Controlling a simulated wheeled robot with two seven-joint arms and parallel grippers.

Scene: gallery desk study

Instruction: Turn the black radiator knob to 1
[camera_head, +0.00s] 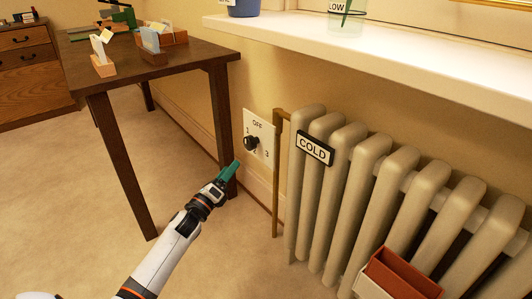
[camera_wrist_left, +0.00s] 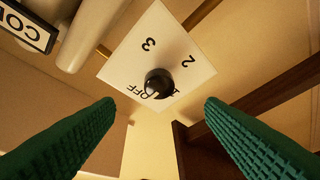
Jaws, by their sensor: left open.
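The black radiator knob (camera_head: 251,143) sits on a white dial plate (camera_head: 264,127) on the wall, left of the radiator. The plate reads OFF at the top, 1 at left and 3 at right; the 2 is partly hidden. In the left wrist view the knob (camera_wrist_left: 158,83) is between and beyond the fingertips, and the plate (camera_wrist_left: 150,45) appears turned. I cannot tell where the knob points. My left gripper (camera_head: 233,166) has green fingers, just below and in front of the plate. It is open and empty, apart from the knob. My right gripper is not in view.
The ribbed radiator (camera_head: 345,165) bears a COLD sign (camera_head: 315,148); a brass pipe (camera_head: 277,185) runs between it and the plate. A dark wooden table (camera_head: 190,62) stands left. A white sill (camera_head: 400,45) overhangs above. A red-brown box (camera_head: 400,272) is at lower right.

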